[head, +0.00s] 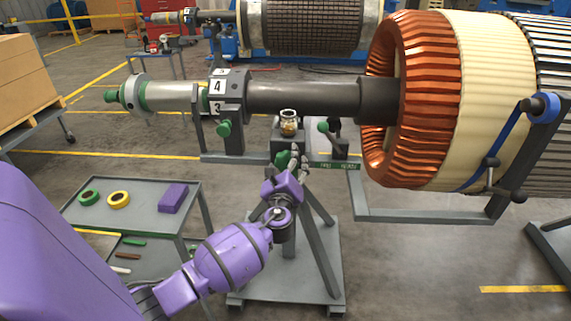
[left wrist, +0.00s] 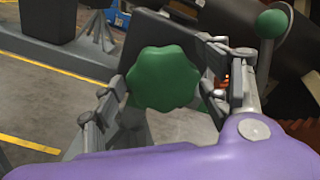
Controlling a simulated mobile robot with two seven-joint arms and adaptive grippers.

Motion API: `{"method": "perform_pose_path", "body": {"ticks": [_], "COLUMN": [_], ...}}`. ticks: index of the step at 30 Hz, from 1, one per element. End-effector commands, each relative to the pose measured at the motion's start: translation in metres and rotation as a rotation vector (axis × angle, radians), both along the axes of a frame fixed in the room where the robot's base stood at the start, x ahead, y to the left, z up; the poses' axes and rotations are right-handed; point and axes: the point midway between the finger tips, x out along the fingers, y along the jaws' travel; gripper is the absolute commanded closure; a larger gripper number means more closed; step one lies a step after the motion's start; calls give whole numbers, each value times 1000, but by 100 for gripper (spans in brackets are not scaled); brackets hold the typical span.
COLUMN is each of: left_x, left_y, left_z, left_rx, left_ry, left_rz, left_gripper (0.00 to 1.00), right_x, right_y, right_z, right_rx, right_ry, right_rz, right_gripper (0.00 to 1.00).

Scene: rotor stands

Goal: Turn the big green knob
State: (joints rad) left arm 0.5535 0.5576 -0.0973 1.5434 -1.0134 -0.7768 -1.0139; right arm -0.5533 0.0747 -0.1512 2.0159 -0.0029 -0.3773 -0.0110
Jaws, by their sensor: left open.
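The big green knob (left wrist: 163,78) has a scalloped rim and faces the left wrist camera. In the left wrist view my left gripper (left wrist: 164,64) is open, with one finger on each side of the knob. Gaps show between the fingers and the knob's rim, so the knob does not look gripped. In the head view the knob (head: 283,159) is mostly hidden by my left gripper (head: 293,163), which is at the front of the grey stand. My right gripper is not in view.
A green ball-topped lever (head: 323,127) stands just right of the knob; its ball (left wrist: 272,23) also shows in the left wrist view. A smaller green knob (head: 223,129) is on the shaft support. A grey cart (head: 140,219) stands left.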

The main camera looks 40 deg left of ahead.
Motion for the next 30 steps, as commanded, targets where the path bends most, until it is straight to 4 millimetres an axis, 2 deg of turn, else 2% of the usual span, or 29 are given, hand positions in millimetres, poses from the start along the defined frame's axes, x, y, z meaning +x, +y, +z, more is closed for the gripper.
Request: {"method": "perform_pose_path", "body": {"ticks": [4,12,14,23,30], "left_x": [0,0,0,-1,-1], "left_y": [0,0,0,0,0], "left_z": [0,0,0,-2,-4], "left_rx": [-1,-1,-1,-39,-161], "left_ry": [-1,-1,0,-21,-96], "left_rz": [0,0,1,1,4], "left_gripper": [34,69,75,75,75], "right_x": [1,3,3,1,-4], "right_y": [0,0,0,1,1], "right_z": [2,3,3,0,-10], "right_rx": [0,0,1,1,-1], "right_ry": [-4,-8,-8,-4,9], "right_rz": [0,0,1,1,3], "right_gripper": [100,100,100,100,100]}}
